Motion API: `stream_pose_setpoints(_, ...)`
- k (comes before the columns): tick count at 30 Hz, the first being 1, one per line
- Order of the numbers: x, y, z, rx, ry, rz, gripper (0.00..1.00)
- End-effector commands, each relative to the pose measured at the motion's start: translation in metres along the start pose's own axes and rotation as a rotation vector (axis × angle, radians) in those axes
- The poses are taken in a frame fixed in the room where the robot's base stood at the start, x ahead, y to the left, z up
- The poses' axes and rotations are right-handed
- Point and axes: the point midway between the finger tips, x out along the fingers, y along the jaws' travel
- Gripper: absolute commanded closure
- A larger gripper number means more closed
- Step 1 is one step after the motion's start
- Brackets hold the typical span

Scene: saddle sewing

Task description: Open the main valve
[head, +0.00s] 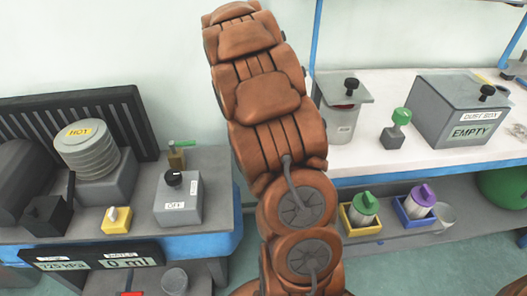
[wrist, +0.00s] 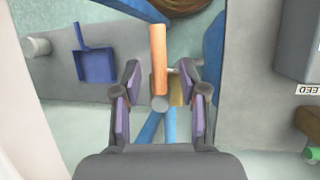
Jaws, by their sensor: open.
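In the wrist view, a valve with a long orange handle (wrist: 158,50) and a small brass body (wrist: 175,88) sits by blue piping. It carries no readable label, so I cannot tell for sure that it is the main valve. My gripper (wrist: 161,71) is open, with one finger on each side of the handle's lower part. I cannot tell whether either finger touches it. The gripper is out of the head view. A brass valve with a green handle (head: 178,157) stands on the left bench in the head view.
In the wrist view, a blue dustpan (wrist: 95,64) is at left and a grey box (wrist: 301,45) at right. The head view shows a grey switch box marked OFF (head: 178,203), a round HOT vessel (head: 92,155) and a grey dust box (head: 462,108).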

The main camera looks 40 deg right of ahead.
Motion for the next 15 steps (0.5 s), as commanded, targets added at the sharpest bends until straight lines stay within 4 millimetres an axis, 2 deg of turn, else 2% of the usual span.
stream_pose_setpoints(15,-0.056,0.0,0.0,0.0,0.001,-0.002,0.58)
